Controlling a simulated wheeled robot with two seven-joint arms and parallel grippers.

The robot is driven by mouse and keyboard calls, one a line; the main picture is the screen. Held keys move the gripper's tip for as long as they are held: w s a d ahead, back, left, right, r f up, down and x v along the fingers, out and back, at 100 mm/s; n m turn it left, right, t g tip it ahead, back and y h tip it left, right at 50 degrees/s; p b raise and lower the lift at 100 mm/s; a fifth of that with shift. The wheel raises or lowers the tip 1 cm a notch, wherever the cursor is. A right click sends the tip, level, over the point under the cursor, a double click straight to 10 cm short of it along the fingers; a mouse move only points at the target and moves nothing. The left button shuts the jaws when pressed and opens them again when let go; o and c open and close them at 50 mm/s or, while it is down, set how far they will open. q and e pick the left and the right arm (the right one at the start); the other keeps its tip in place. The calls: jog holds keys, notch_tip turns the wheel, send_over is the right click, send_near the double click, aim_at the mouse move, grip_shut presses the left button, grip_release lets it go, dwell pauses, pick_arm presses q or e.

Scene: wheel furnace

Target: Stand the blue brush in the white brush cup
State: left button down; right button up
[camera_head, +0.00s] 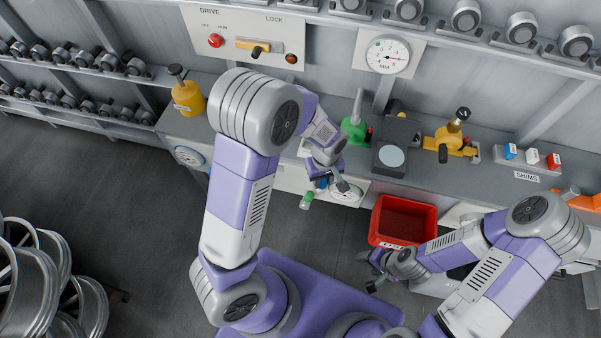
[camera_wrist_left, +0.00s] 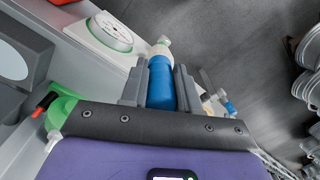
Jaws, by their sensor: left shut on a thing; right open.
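My left gripper (camera_head: 327,184) is shut on the blue brush (camera_wrist_left: 161,84), in front of the bench's front edge. In the left wrist view the brush's blue body lies between the two grey fingers, with a pale and green end beyond them. In the head view that green end (camera_head: 306,201) points down and left over the floor. My right gripper (camera_head: 373,272) is open and empty, just below the red bin. I cannot clearly make out the white brush cup in either view.
Metal wheels (camera_head: 30,285) stand at the lower left. Floor between is clear.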

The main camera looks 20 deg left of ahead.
pick_arm(q)
jog(key=s+a+n+p, duration=0.2)
jog(key=s+a+p, duration=0.1)
jog(key=a, duration=0.4)
jog(key=shift+s+r+n+p, duration=0.15)
jog(key=shift+s+n+p, duration=0.25)
jog(key=shift+s, duration=0.1)
pick_arm(e)
notch_tip(320, 180, up, 5)
jog(key=shift+r, duration=0.15)
pick_arm(q)
jog(key=shift+d, duration=0.1)
jog(key=w+a+b, duration=0.1)
jog(key=w+a, duration=0.1)
jog(key=w, duration=0.8)
jog(key=w+a+b, duration=0.1)
jog(key=w+a, duration=0.1)
jog(key=w, duration=0.7)
jog(key=shift+w+d+f+b, duration=0.1)
jog(key=shift+w+f+b, duration=0.05)
jog(key=shift+f+b, duration=0.85)
jog(key=shift+w+d+f+b, duration=0.15)
jog(key=shift+f+b, duration=0.55)
jog(key=shift+f, duration=0.5)
pick_arm(e)
jog(key=shift+f, duration=2.65)
